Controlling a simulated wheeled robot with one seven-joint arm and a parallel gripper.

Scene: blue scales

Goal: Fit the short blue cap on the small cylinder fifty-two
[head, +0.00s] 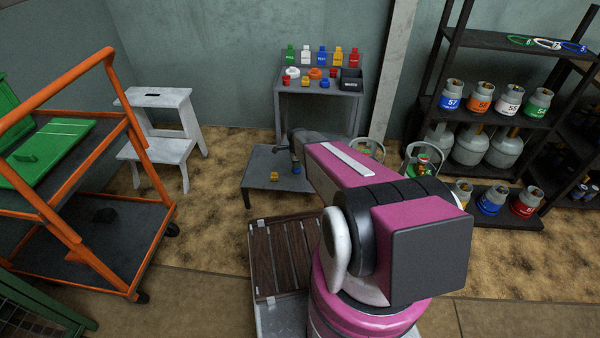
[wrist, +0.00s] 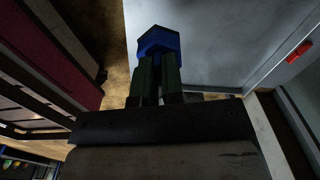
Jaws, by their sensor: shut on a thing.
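My gripper (wrist: 158,78) is shut on a blue cap (wrist: 158,42), which sits at the fingertips in the wrist view. In the head view the blue cap (head: 296,170) shows small below my gripper (head: 295,160), over the low grey table (head: 262,180). I cannot tell its exact height above that table. Gas cylinders with coloured bands stand on the dark rack at the right, among them a blue-banded one marked 57 (head: 452,96) and a blue-banded one on the bottom shelf (head: 491,201). I cannot make out a cylinder marked fifty-two.
A white step stool (head: 160,128) and an orange cart (head: 93,195) stand left. A wooden slatted platform (head: 284,258) lies in front.

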